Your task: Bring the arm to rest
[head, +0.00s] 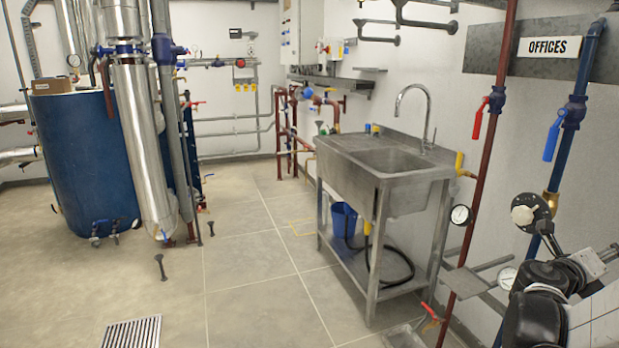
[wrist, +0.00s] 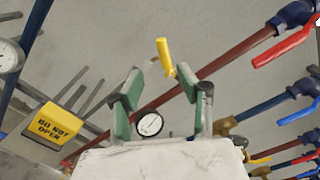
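My gripper (wrist: 160,88) is in the wrist view, with its two green-padded fingers spread apart. Nothing is held between them; a wall, a dark red pipe (wrist: 225,62) and a round gauge (wrist: 149,124) show behind the gap. A yellow handle (wrist: 164,55) shows beyond the fingertips, and contact with it cannot be made out. In the head view my arm (head: 545,300) is at the lower right, close to the wall pipes. The fingers cannot be made out clearly there.
A yellow "DO NOT OPEN" tag (wrist: 55,122) is at left in the wrist view. A red valve lever (wrist: 284,46) and blue pipes are at right. In the head view, a steel sink (head: 385,160) stands by the wall. The floor (head: 240,260) left of it is mostly open.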

